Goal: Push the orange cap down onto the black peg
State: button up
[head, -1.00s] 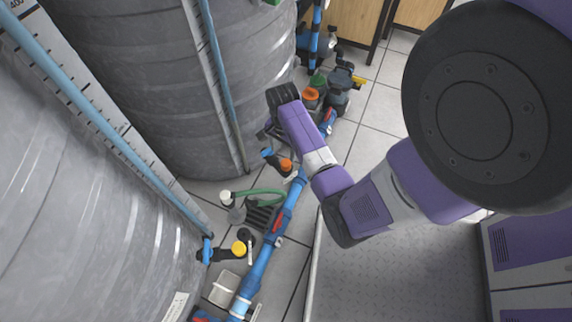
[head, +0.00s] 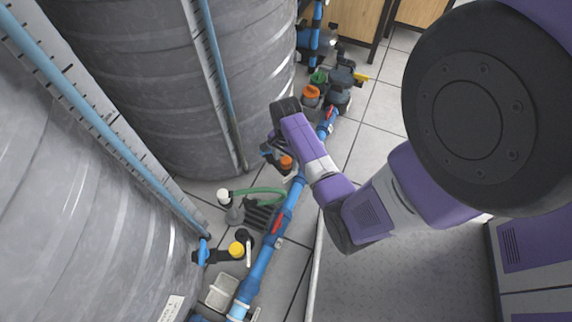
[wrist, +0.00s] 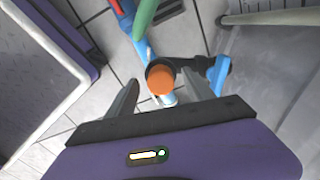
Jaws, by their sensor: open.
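The orange cap (wrist: 160,79) sits in the middle of the wrist view, with a dark rim, likely the black peg (wrist: 151,67), showing at its far side. How far down the cap sits on it cannot be told. In the head view the orange cap (head: 286,162) is beside the blue pipe, just below my arm's end. My gripper (wrist: 160,76) is open, with a finger on each side of the cap in the picture and gaps on both sides. Its height above the cap is unclear. In the head view its fingers are mostly hidden behind the wrist.
A blue pipe (head: 265,262) runs along the floor past large grey tanks (head: 160,90). Blue fittings (wrist: 218,72) lie close beside the cap. A yellow-capped valve (head: 236,249), a green hose (head: 262,191) and another orange cap (head: 311,92) stand nearby.

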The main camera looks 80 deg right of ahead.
aim_at(286, 160)
grip_shut()
dwell(0.4)
jog(key=shift+r, duration=0.15)
notch_tip(286, 160, up, 20)
jog(key=p, duration=0.8)
jog(key=shift+p, duration=0.4)
